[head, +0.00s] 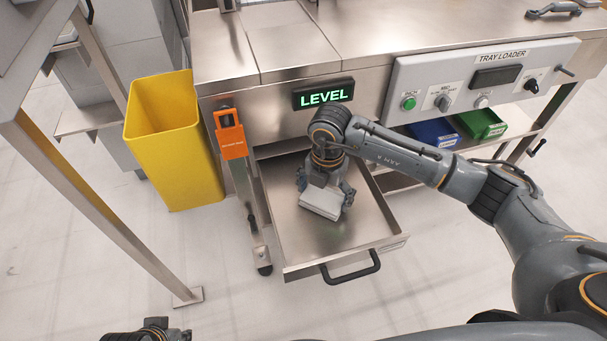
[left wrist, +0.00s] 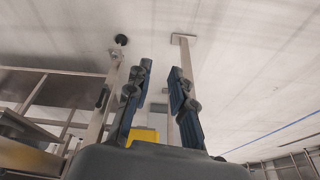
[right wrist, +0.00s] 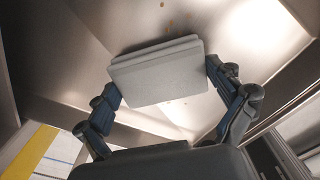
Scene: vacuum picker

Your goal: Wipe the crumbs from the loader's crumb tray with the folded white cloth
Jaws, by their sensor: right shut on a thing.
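The crumb tray (head: 364,222) is a metal drawer pulled out from under the loader, with a black handle at its front. My right gripper (head: 325,192) is inside it, shut on the folded white cloth (head: 320,204). In the right wrist view the cloth (right wrist: 157,72) sits between the two fingers, over the tray floor. I cannot tell whether it touches the floor. A few small brown crumbs (right wrist: 168,26) show beyond the cloth; the cloth hides part of the floor. My left gripper (left wrist: 160,85) is open and empty, away from the tray.
A yellow bin (head: 175,145) stands left of the loader. A lit LEVEL sign (head: 323,94) is above the tray. Blue (head: 433,132) and green (head: 480,123) bins sit on the lower shelf. A metal frame post (head: 100,210) is at left.

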